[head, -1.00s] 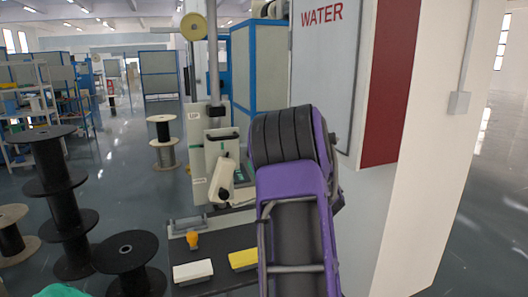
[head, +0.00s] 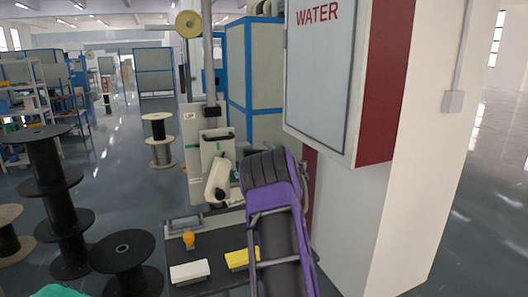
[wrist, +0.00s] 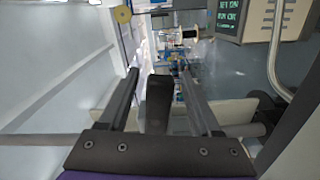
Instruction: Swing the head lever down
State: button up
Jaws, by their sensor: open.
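The cream machine head (head: 205,160) stands on a grey upright column beyond my arm in the head view. A pale, tilted arm-like part (head: 217,180) with a dark round end is on its front; I cannot tell whether this is the head lever. In the wrist view my gripper (wrist: 158,75) is open, one finger on each side of a dark bar (wrist: 158,103). The bar looks like a lever grip, with gaps showing on both sides. In the head view my purple arm hides the gripper.
A white cabinet marked WATER (head: 322,70) and a pale pillar stand close on the right. A yellow block (head: 237,259), a white block (head: 189,272) and an orange knob (head: 189,240) are on the dark bench. Black spools (head: 125,262) stand on the left.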

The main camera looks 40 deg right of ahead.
jog(key=shift+x, duration=1.05)
grip_shut()
dwell(0.8)
